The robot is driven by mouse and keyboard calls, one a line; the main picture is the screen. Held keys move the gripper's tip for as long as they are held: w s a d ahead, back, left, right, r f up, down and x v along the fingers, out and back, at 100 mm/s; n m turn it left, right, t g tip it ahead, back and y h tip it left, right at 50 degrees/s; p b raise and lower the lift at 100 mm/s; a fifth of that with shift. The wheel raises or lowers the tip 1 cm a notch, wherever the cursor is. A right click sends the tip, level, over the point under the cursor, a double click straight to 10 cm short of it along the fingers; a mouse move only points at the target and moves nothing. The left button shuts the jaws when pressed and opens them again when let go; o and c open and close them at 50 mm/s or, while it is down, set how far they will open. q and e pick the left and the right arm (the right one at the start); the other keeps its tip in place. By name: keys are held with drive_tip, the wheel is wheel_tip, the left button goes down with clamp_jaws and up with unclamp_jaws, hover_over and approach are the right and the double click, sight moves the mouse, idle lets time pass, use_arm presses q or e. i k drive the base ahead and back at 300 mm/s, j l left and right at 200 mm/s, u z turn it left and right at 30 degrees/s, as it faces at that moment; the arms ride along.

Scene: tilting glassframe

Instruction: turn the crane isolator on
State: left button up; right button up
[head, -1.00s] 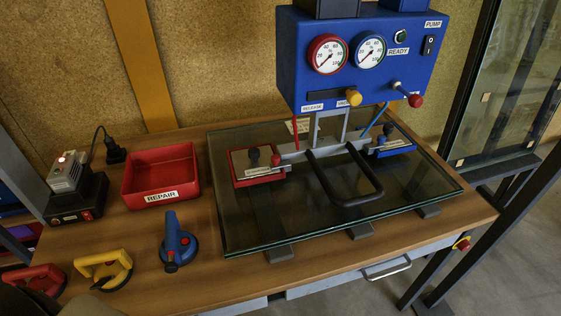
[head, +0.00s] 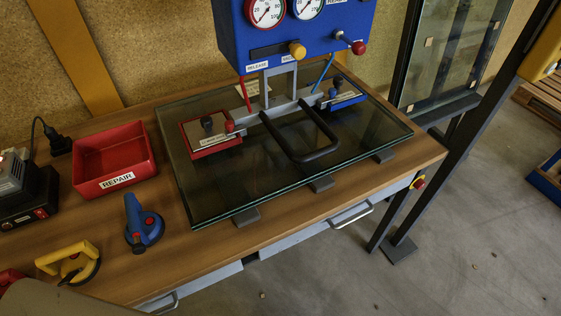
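No part that I can identify for certain as the crane isolator shows. A red knob on a yellow base (head: 418,182) sits at the right end of the workbench front. A yellow box (head: 543,50) on a dark post is cut off by the right edge; its front is mostly hidden. The blue vacuum lifter (head: 300,38) hangs over the glass pane, with two gauges, a yellow knob (head: 297,50) and a red-tipped lever (head: 357,47). Neither of my grippers is in view.
The glass pane (head: 215,190) lies on dark blocks on the wooden workbench (head: 225,258). A red REPAIR bin (head: 118,181), a blue suction cup (head: 143,225) and a yellow one (head: 68,262) stand at left. Dark posts (head: 447,150) rise at right; concrete floor (head: 460,265) is open there.

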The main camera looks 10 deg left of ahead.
sight(420, 183)
drive_tip(key=i+l+u, duration=0.1)
drive_tip(key=l, duration=0.35)
drive_tip(key=i+l, duration=0.15)
drive_tip(key=l, duration=0.3)
drive_tip(key=i+l+u, duration=0.15)
drive_tip(key=l, duration=0.3)
drive_tip(key=k, duration=0.05)
